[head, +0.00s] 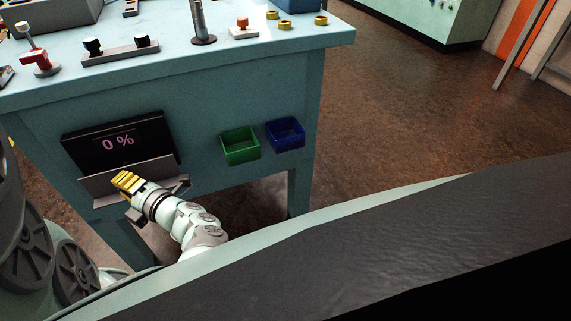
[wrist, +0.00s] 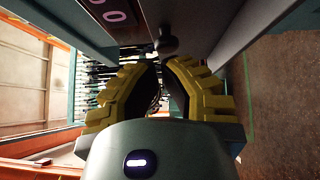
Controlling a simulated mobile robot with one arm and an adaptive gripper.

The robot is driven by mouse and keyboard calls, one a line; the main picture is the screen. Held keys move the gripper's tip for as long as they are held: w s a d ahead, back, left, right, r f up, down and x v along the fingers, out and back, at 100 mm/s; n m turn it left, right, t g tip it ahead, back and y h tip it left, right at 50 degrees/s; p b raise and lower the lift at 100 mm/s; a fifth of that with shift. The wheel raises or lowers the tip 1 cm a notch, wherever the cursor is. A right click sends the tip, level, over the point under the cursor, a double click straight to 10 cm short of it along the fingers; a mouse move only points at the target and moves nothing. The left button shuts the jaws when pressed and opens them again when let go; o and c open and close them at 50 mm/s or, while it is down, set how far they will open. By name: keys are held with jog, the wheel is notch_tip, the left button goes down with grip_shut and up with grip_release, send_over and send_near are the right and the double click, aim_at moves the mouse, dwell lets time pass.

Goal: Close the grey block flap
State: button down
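The grey flap (head: 110,183) is a flat panel just below a black display (head: 88,150) on the front of a teal bench. Its lower part juts out from the bench front, and my gripper hides part of it. My gripper (head: 124,181), with ribbed yellow fingers, is in front of the flap; I cannot tell whether it touches. In the wrist view the fingertips (wrist: 161,63) come close together with a narrow dark gap, and no held thing shows. A dark round knob-like part (wrist: 167,45) is just beyond them. A grey panel (wrist: 222,35) rises at the right there, possibly the flap.
The display reads 0 %. A green bin (head: 240,147) and a blue bin (head: 286,134) hang on the bench front (head: 200,115) to the right. Valves and fittings stand on the bench top. The brown floor (head: 400,110) right of the bench is clear.

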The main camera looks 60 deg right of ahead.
jog(key=shift+w+f, duration=0.1)
dwell(0.3)
jog(key=shift+w+d+b, duration=0.2)
jog(key=shift+b, duration=0.25)
jog(key=shift+w+d, duration=0.15)
jog(key=shift+w, duration=0.05)
jog(key=shift+r, duration=0.2)
jog(key=shift+s, duration=0.1)
